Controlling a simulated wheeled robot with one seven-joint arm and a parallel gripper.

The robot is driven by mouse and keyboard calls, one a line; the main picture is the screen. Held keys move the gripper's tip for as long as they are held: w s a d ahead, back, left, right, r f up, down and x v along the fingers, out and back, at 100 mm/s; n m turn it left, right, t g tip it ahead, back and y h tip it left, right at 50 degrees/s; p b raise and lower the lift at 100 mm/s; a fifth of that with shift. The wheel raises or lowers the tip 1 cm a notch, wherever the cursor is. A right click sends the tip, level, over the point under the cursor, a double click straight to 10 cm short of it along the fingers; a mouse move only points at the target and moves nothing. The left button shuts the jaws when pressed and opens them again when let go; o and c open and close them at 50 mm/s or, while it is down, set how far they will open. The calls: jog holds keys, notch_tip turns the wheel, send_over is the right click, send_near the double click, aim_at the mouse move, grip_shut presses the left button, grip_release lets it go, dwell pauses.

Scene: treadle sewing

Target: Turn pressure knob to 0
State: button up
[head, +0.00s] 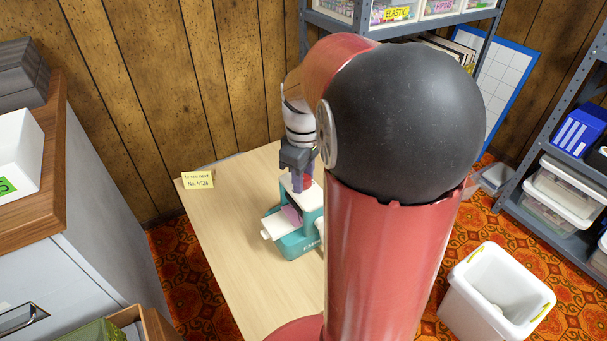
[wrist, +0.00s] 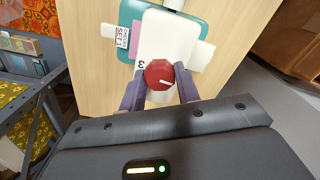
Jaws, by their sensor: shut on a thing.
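A teal and white sewing machine (head: 300,243) stands on the wooden table, partly hidden behind my arm in the head view. In the wrist view its white top (wrist: 172,40) carries a red round pressure knob (wrist: 158,71) with a white pointer line. The line points to the right and slightly down in that view. A numeral that looks like a 3 shows left of the knob; other marks are hidden or not readable. My gripper (head: 302,187) reaches down onto the machine top. Its two grey-purple fingers (wrist: 160,84) are shut on the knob, one on each side.
A yellow note (head: 198,180) stands at the table's back left corner. The table (head: 232,222) is bare left of the machine. A wooden-topped cabinet (head: 62,150) stands left. A white bin (head: 470,312) stands on the floor at right, near grey shelves (head: 560,145).

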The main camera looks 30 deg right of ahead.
jog(key=shift+n, duration=0.7)
jog(key=o, duration=1)
notch_tip(320, 180, up, 8)
jog(key=shift+f+p, duration=0.1)
jog(key=shift+p, duration=0.4)
